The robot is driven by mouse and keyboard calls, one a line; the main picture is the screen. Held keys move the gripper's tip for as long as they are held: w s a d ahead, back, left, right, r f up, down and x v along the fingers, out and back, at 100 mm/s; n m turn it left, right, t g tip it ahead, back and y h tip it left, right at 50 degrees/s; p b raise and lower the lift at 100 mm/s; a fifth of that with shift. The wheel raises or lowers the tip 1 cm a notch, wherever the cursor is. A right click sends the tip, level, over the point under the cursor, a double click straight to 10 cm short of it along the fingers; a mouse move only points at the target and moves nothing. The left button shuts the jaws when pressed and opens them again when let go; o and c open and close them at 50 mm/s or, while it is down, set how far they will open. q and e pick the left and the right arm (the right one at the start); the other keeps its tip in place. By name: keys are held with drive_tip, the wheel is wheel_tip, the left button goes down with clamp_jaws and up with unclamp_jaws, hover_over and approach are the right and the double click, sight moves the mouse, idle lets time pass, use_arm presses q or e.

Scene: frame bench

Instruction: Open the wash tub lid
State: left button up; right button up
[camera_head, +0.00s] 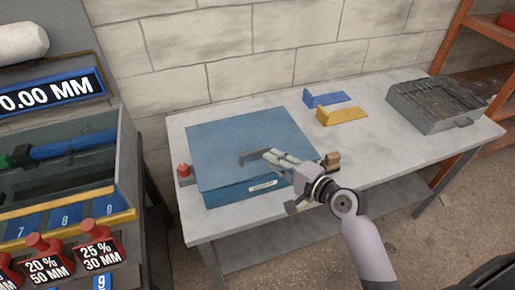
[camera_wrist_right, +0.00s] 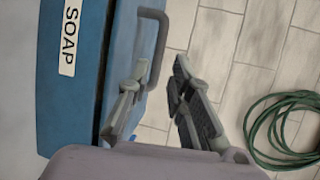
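The wash tub (camera_head: 232,191) is a blue box on the grey bench, with a white label on its front that reads SOAP in the wrist view (camera_wrist_right: 68,38). Its flat blue lid (camera_head: 225,134) is shut. A dark bar handle (camera_head: 250,155) is on the lid near its front edge; it also shows in the wrist view (camera_wrist_right: 160,48). My right gripper (camera_head: 272,156) is over the lid's front right part, close to the handle. My left gripper is not in view.
A red knob (camera_head: 184,170) stands left of the tub, a small brown block (camera_head: 332,160) right of it. Blue (camera_head: 328,98) and yellow (camera_head: 342,115) brackets and a grey metal box (camera_head: 430,108) lie farther right. A green hose (camera_wrist_right: 285,130) lies coiled in the wrist view.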

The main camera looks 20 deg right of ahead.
sight(258, 151)
drive_tip(key=x, duration=0.7)
drive_tip(key=shift+w+a+f+p, duration=0.1)
drive_tip(key=shift+w+a+p, duration=0.1)
drive_tip(key=shift+p, duration=0.15)
drive_tip(key=shift+c, duration=0.2)
drive_tip(key=shift+d, duration=0.1)
drive_tip(key=c, duration=0.4)
clamp_jaws()
